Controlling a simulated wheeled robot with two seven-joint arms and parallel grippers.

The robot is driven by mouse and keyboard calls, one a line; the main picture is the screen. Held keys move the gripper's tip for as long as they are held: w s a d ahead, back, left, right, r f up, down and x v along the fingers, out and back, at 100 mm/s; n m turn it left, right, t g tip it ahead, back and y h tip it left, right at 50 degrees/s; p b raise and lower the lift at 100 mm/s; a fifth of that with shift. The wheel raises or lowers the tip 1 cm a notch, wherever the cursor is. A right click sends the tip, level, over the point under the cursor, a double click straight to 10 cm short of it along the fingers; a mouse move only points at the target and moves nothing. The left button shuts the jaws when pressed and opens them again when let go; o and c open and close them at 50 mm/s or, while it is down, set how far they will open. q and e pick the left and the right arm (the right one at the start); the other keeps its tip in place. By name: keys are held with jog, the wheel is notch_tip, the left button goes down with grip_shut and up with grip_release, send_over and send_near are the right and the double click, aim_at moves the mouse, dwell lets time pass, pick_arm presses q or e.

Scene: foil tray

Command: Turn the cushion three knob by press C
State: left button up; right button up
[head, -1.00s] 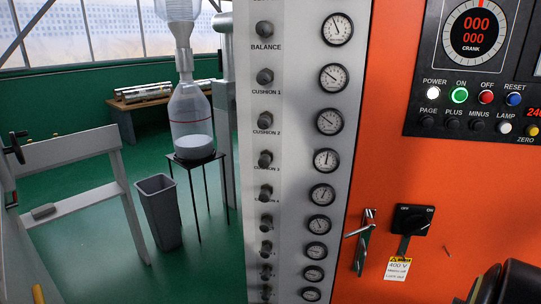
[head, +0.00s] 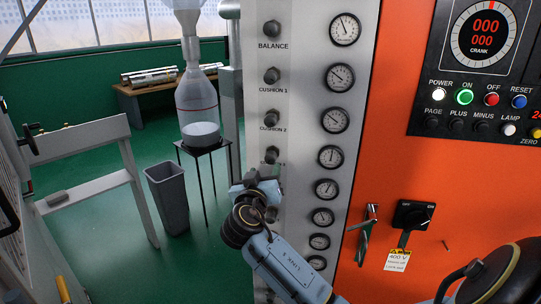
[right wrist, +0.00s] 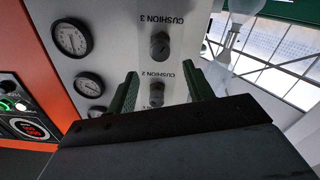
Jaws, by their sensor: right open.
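The cushion three knob (head: 272,154) is a dark round knob on the grey panel (head: 300,120), below the cushion 2 knob (head: 270,118). In the right wrist view, which is upside down, the cushion three knob (right wrist: 160,46) shows beyond the fingertips, with its label.
A column of gauges (head: 338,75) runs right of the knobs. The orange cabinet (head: 405,170) carries a switch (head: 412,215) and lit buttons. Left of the panel stand a bottle on a black stand (head: 205,148) and a grey bin (head: 168,198).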

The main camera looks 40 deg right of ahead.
aim_at(270, 160)
jog(key=p+x, duration=0.1)
jog(key=x, duration=0.8)
jog(key=shift+w+d, duration=0.15)
jog(key=shift+w, duration=0.05)
jog(key=c, duration=1)
